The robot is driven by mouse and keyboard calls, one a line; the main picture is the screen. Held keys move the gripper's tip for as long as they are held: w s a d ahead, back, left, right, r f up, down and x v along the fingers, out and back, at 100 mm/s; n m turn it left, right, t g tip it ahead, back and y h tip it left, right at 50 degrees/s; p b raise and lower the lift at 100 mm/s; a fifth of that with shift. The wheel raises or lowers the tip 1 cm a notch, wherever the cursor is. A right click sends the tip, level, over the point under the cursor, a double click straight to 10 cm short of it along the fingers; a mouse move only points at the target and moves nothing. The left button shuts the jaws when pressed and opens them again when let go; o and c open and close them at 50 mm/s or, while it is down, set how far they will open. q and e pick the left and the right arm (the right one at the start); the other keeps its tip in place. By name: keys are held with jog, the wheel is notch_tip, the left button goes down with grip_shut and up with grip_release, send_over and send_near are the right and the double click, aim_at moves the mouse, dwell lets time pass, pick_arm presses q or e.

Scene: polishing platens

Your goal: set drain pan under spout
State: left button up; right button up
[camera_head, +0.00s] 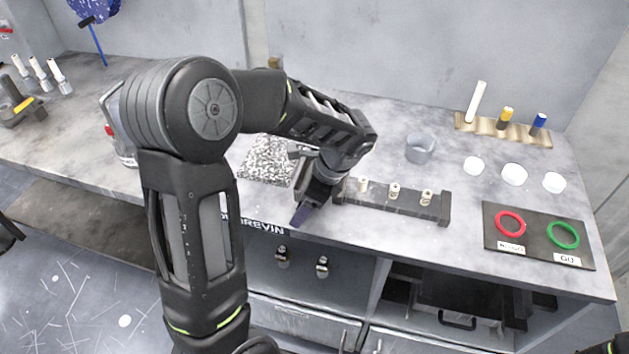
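My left arm rises from the bottom and reaches over the counter. Its gripper (302,212) points down at the counter's front edge, beside the left end of a dark rack; its fingers are dark and partly hidden, so I cannot tell whether they are open. A dark, pan-like thing with a handle (458,320) sits in the open compartment under the counter at right; it may be the drain pan. Two small metal fittings (283,257) (322,267) show in the left bay below the counter; I cannot tell whether either is the spout.
The dark rack (395,208) holds three small pale pieces. A grey cup (420,148), white dishes (514,174) and a dark board (538,236) with red and green rings stand to the right. A speckled plate (268,160) lies behind my arm.

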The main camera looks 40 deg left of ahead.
dwell(0.4)
pick_arm(q)
grip_shut()
dwell(0.6)
jog(key=shift+r, duration=0.1)
notch_tip(320, 180, up, 10)
jog(key=shift+f+b, duration=0.1)
jog(key=shift+b, duration=0.45)
dwell(0.4)
